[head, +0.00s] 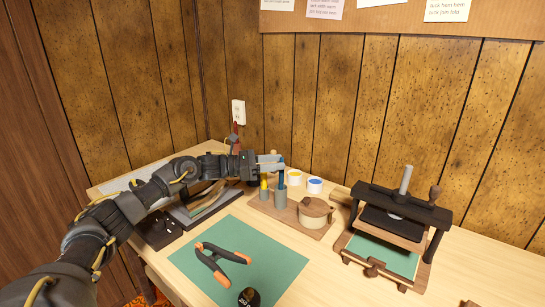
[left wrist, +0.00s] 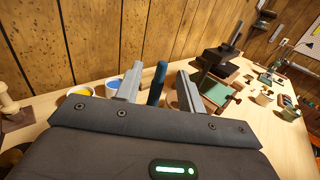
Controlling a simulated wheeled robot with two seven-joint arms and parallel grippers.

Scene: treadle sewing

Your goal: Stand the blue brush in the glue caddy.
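The blue brush (head: 281,177) stands about upright, its lower end inside a grey cup (head: 280,198) on the wooden caddy board (head: 290,217). My left gripper (head: 271,163) is at the brush's upper end. In the left wrist view the blue brush (left wrist: 157,84) shows between my two spread fingers (left wrist: 158,88), with a gap on each side. The left gripper looks open. A yellow brush (head: 264,184) stands in the neighbouring cup. The brush's lower end is hidden in the cup. My right gripper is not in view.
A round wooden pot (head: 315,211) sits on the board's right part. A yellow paint jar (head: 294,178) and a blue paint jar (head: 315,186) stand behind. A black press (head: 395,220) is to the right. A green mat (head: 260,257) with an orange-tipped clamp (head: 219,264) lies in front.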

